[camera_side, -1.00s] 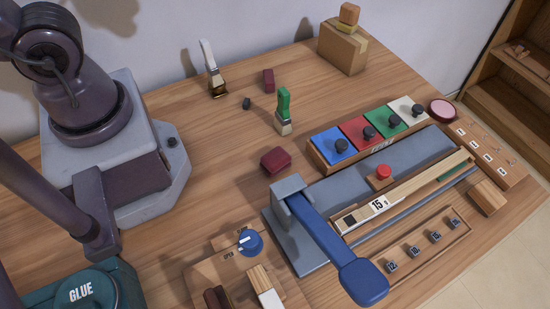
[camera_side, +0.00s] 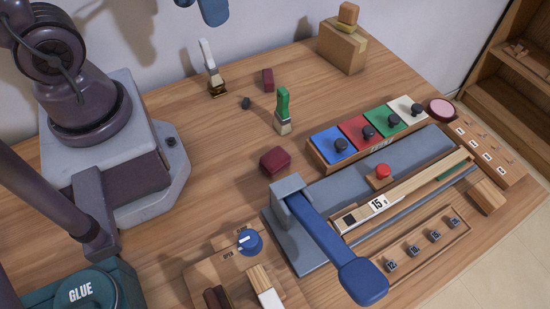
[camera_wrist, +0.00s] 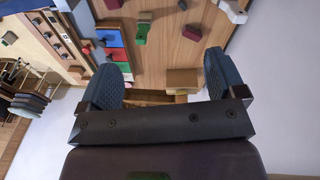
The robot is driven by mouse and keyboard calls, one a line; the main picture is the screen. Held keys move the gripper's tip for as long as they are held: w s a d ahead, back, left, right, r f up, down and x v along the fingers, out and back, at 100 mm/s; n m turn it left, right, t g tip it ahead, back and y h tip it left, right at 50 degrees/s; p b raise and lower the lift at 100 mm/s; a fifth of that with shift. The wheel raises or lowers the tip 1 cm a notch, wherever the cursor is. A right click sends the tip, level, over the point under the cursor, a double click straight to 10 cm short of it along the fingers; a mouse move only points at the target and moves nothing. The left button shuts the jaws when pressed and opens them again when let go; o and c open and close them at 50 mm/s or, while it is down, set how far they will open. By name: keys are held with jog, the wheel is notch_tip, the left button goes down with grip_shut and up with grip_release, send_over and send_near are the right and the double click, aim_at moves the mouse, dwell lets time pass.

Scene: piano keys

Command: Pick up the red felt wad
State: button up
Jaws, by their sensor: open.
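Two dark red blocks lie on the table, and I cannot tell for sure which is the red felt wad. The smaller one (camera_side: 268,79) is farther back, near the wall. In the wrist view the smaller one (camera_wrist: 192,33) lies above the space between my fingers, towards the right, and the wider one (camera_wrist: 113,3) is cut by the top edge. My gripper (camera_wrist: 163,65) is open and empty, with its blue fingers well apart. In the side view its fingertips (camera_side: 199,5) show at the top edge, above the table.
A green-handled brush (camera_side: 283,110), a white-handled brush (camera_side: 211,70) and a small dark lump (camera_side: 246,103) stand or lie near the blocks. A cardboard box (camera_side: 342,48) is at the back. A coloured button panel (camera_side: 330,157) and a blue lever (camera_side: 325,235) fill the right.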

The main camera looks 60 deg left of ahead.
notch_tip(320, 180, down, 8)
jog(key=d+n+g+h, duration=0.2)
jog(key=n+g+h, duration=0.2)
jog(key=n+t+h, duration=0.5)
jog(key=n+h, duration=0.4)
jog(key=n, duration=0.4)
send_over(269, 150)
jog(key=a, duration=0.4)
notch_tip(269, 150, down, 11)
jog(key=f, duration=0.6)
jog(key=shift+s+d, duration=0.2)
jog(key=shift+d, duration=0.05)
jog(key=x, duration=0.5)
jog(key=shift+f, duration=0.15)
jog(key=c, duration=1)
